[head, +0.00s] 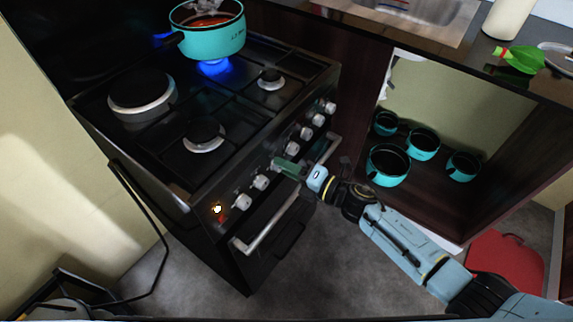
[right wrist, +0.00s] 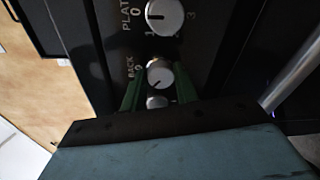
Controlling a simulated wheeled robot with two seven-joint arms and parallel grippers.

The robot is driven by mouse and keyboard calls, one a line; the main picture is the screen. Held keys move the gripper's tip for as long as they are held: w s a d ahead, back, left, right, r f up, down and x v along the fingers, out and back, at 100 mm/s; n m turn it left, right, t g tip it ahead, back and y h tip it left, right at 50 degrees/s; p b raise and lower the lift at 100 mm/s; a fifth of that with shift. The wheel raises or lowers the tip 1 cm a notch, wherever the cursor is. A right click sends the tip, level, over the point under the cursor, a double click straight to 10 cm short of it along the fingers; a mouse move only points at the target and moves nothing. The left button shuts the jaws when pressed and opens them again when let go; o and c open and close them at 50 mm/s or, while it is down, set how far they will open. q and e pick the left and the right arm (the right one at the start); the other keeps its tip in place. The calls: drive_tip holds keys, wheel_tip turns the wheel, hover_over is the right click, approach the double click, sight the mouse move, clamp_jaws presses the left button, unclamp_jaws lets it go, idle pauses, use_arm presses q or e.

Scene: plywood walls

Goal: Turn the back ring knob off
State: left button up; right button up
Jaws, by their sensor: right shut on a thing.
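The black stove (head: 240,95) stands at the left with a row of white knobs along its front. My right gripper (head: 287,168) reaches the middle of that row, and its green fingers hide the knob there. In the right wrist view the fingers (right wrist: 158,92) are shut on a round white knob (right wrist: 160,74) beside the word BACK and a 0. The knob's lower part is partly covered. A blue flame (head: 214,68) burns on the back burner under a teal pot (head: 213,35) of red food. My left gripper is not in view.
Another white knob (right wrist: 165,15), marked PLATE, sits close above the gripped one. An oven handle (head: 268,222) runs below the knobs. An open cabinet (head: 455,115) with several teal pots stands at the right.

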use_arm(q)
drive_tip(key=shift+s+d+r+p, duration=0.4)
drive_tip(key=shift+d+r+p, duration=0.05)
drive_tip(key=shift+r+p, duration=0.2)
use_arm(e)
drive_tip(key=m, duration=0.9)
drive_tip(key=shift+f+m+y, duration=0.15)
drive_tip(key=shift+m+y, duration=0.15)
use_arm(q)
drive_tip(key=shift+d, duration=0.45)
use_arm(e)
drive_tip(key=o, duration=1)
use_arm(q)
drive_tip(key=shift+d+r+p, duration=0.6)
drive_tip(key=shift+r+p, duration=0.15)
drive_tip(key=shift+p, duration=0.1)
use_arm(e)
drive_tip(key=v, duration=1.3)
drive_tip(key=shift+s+d, duration=0.1)
drive_tip(key=shift+d, duration=0.1)
